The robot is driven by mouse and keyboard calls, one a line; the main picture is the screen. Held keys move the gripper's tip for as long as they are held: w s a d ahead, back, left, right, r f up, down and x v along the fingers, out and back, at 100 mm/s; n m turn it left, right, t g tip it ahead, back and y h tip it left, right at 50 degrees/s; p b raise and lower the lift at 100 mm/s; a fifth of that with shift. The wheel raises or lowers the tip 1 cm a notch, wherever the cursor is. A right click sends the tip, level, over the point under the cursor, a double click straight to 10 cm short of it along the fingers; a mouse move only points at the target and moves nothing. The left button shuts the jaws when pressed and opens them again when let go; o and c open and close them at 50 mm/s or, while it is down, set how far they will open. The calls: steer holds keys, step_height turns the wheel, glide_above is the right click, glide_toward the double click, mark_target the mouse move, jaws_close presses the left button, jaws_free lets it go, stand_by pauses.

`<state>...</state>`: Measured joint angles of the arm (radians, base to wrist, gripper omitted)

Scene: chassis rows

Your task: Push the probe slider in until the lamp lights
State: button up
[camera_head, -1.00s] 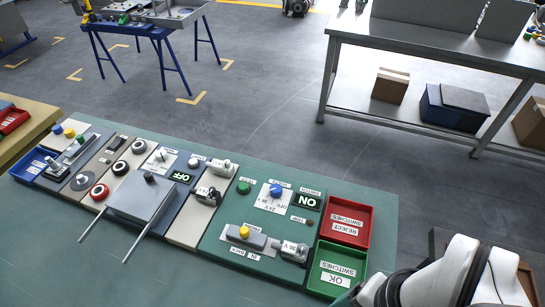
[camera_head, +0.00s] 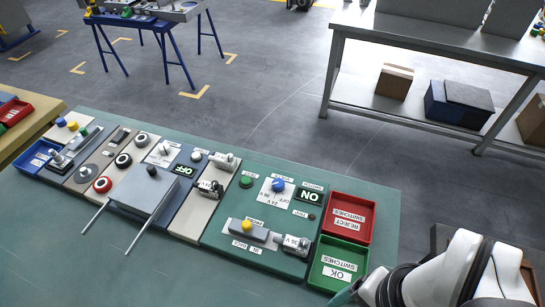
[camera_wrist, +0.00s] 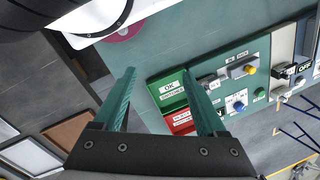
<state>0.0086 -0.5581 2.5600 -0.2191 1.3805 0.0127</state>
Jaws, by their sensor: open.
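The probe slider (camera_head: 255,234) is a grey block with a yellow knob on a white plate marked BACK and IN, on the green panel (camera_head: 222,222). It also shows in the wrist view (camera_wrist: 238,71). A small round dark spot (camera_head: 312,217) beside a small label on the panel may be the lamp; I see no glow there. My gripper (camera_wrist: 158,72) is open and empty in the wrist view, its teal fingers apart and the slider beyond the right finger. In the head view it is at the bottom right, mostly hidden by my arm, away from the slider.
A grey connector (camera_head: 293,244) sits right of the slider. A blue knob (camera_head: 278,185) and a lit ON display (camera_head: 309,197) are behind. The red tray (camera_head: 371,225) and green tray (camera_head: 361,263) stand between panel and arm.

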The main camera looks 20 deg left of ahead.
steer(key=shift+w+a+r, duration=0.1)
steer(key=shift+w+r, duration=0.05)
steer(key=shift+c, duration=1)
steer(key=w+a+r+n, duration=0.1)
steer(key=w+n, duration=0.1)
steer(key=w+a+r+n, duration=0.1)
steer(key=w+a+n, duration=0.1)
steer(key=w+n, duration=0.1)
steer(key=w+a+n, duration=0.2)
steer(key=w, duration=0.1)
steer(key=shift+w+a+r+n+h, duration=0.1)
steer(key=shift+r+n+h, duration=0.2)
steer(key=shift+r+h, duration=0.1)
steer(key=shift+c, duration=0.2)
steer(key=n+h, duration=0.1)
steer(key=n, duration=1.2)
glide_above(246, 223)
step_height(246, 223, down, 2)
step_height(246, 223, down, 15)
steer(key=shift+f, duration=0.45)
jaws_close()
